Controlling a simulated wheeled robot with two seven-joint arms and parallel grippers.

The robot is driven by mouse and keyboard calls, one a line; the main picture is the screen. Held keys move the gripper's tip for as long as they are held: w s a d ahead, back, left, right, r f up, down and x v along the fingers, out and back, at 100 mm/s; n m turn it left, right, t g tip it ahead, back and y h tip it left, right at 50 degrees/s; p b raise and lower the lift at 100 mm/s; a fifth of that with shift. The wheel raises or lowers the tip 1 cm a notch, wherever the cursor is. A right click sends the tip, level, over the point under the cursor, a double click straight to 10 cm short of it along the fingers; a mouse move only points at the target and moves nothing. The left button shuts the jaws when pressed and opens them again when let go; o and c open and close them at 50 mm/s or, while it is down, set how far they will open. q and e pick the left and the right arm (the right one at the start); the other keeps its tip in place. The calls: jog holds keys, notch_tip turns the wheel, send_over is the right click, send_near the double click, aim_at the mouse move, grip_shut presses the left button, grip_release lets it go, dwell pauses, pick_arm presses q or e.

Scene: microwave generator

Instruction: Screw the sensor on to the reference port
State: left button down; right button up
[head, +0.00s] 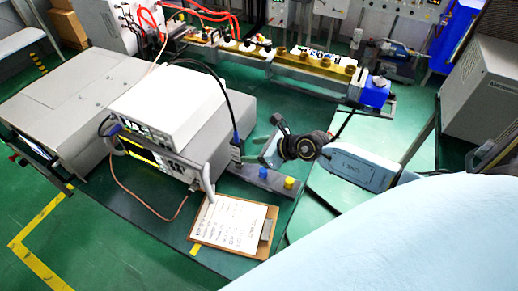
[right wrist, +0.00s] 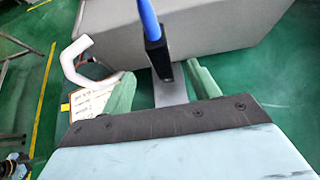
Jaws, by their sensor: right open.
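The sensor (head: 236,150) is a black plug on a dark cable. It stands upright at the left end of a narrow grey bar on the bench. In the right wrist view the sensor (right wrist: 156,56) shows as a black body with a blue cable. I cannot make out which fitting is the reference port. My left gripper is not in view.
Stacked instruments (head: 170,105) stand to the left, with a white curved handle (right wrist: 72,58) near the gripper. A clipboard (head: 232,223) lies in front. A rail with brass fittings (head: 320,64) runs behind.

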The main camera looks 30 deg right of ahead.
aim_at(239, 141)
jog(key=b+x, duration=0.2)
jog(key=x, duration=0.3)
jog(key=shift+w+f+b, duration=0.15)
jog(key=shift+w+b, duration=0.05)
jog(key=shift+b, duration=0.15)
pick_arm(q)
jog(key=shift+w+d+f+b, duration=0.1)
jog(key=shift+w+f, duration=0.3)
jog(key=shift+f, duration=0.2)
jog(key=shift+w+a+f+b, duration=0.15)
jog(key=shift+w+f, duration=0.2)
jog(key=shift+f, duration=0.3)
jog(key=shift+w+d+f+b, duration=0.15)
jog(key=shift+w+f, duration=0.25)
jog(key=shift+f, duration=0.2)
pick_arm(e)
jog(key=shift+w+a+f, duration=0.35)
jog(key=shift+w+a, duration=0.05)
jog(key=shift+w, duration=0.15)
jog(key=shift+c, duration=0.4)
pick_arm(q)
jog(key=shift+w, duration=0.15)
pick_arm(e)
grip_shut()
pick_arm(q)
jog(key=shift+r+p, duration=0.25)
jog(key=shift+p, duration=0.05)
pick_arm(e)
jog(key=shift+r, duration=0.25)
